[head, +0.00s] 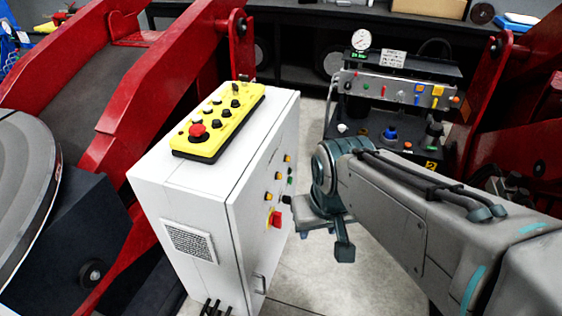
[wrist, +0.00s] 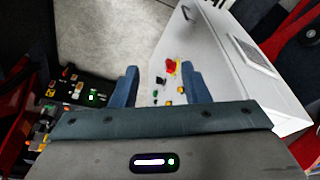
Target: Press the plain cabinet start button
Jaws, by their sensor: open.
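The white cabinet (head: 185,210) stands left of my gripper. Its side door carries several small controls, including a green button (head: 290,181), yellow ones (head: 278,175) and a red-on-yellow switch (head: 274,218). I cannot read labels, so which one is the plain start button is unclear.
A yellow control pendant (head: 218,122) with a red mushroom button lies on the cabinet top. A gauge panel with coloured knobs (head: 395,90) stands behind at right. Red steel arms (head: 175,75) flank the cabinet. Grey floor (head: 315,275) is clear beside the door.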

